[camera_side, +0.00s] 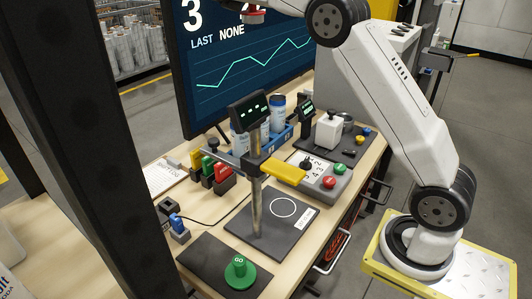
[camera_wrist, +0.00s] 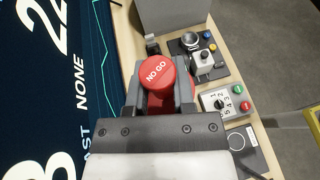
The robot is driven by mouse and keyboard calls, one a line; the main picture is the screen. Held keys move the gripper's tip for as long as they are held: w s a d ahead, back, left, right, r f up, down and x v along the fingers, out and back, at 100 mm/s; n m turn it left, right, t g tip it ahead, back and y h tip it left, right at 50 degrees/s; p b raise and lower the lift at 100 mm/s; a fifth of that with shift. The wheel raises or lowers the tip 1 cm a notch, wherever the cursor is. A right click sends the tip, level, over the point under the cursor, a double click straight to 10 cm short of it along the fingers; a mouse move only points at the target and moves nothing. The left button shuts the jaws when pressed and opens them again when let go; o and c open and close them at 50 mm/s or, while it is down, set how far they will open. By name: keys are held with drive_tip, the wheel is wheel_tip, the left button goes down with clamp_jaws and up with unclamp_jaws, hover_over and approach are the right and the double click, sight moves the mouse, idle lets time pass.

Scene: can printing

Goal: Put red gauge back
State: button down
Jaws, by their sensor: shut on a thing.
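The red gauge, marked NO GO on its round top, shows in the wrist view (camera_wrist: 156,72) between the jaws of my gripper (camera_wrist: 163,92). My gripper is shut on it and holds it up in front of the screen, above the bench. In the side view, a bit of the red gauge (camera_side: 254,16) shows at the top edge. My gripper is mostly cut off there. Bare mat lies to the left of the green gauge.
A post with a display (camera_side: 249,108) and yellow lever (camera_side: 284,172) rises from a dark plate (camera_side: 287,238). Green, yellow and red blocks (camera_side: 222,178) stand left of it. A button box (camera_side: 323,180) and blue rack (camera_side: 283,139) are behind. The large screen (camera_side: 250,60) borders the bench.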

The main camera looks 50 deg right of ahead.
drive_tip(key=s+a+r+n+t, duration=0.2)
drive_tip(key=s+a+n+t, duration=0.15)
drive_tip(key=a, duration=0.75)
drive_tip(key=s+a+r+n+t, duration=0.15)
drive_tip(key=s+a, duration=0.25)
drive_tip(key=a, duration=0.8)
drive_tip(key=s+a+f+n+t+y, duration=0.25)
drive_tip(key=s+a+t, duration=0.2)
drive_tip(key=s, duration=0.55)
drive_tip(key=s+a+f+n+t+y, duration=0.2)
drive_tip(key=s+a+n+t, duration=0.3)
drive_tip(key=s, duration=0.6)
wheel_tip(320, 180, down, 27)
drive_tip(key=m+g, duration=0.1)
drive_tip(key=g, duration=0.1)
drive_tip(key=shift+w+a+f+h, duration=0.15)
drive_tip(key=shift+w+a+h, duration=0.1)
drive_tip(key=shift+w+h, duration=0.15)
